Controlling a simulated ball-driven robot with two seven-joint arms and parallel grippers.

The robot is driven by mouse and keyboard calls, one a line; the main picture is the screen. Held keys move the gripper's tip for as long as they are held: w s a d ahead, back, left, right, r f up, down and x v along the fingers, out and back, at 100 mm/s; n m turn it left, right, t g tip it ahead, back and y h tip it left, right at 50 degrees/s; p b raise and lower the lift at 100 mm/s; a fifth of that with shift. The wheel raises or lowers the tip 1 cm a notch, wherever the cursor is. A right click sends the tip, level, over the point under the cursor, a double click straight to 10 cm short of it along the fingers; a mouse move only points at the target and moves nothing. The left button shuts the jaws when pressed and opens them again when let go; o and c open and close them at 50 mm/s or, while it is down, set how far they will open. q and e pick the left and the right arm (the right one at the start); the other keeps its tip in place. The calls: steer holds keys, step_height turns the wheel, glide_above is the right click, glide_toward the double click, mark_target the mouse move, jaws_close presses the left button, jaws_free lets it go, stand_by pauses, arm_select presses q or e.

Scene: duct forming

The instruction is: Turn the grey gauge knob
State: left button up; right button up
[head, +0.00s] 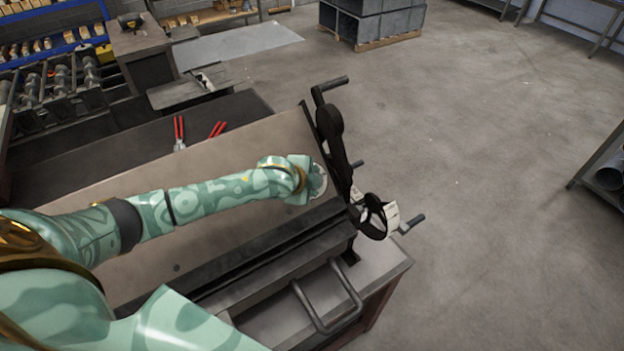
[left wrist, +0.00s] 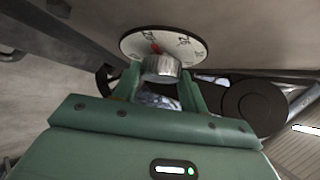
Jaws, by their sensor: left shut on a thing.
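The grey gauge knob (left wrist: 161,68) sits in front of a round white dial (left wrist: 190,47) with black marks and a red pointer, in the left wrist view. My left gripper (left wrist: 162,82) has its two green fingers on either side of the knob and is shut on it. In the head view my left arm reaches across the machine's metal bed, and my left gripper (head: 314,182) is at its right end. The pale dial edge (head: 319,181) shows there, but the knob is hidden by my gripper. My right gripper is not in view.
Black crank levers (head: 334,130) and a handwheel (head: 373,216) stand just right of my gripper. A bent tube handle (head: 328,296) is at the front. Red-handled pliers (head: 179,132) lie behind the bed. Open floor lies to the right.

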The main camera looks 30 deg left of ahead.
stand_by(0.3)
arm_select(q)
steer(key=o, duration=1)
steer(key=v, duration=1.6)
steer(key=shift+s, duration=0.25)
steer(key=shift+d+f, duration=0.1)
steer(key=shift+d, duration=0.05)
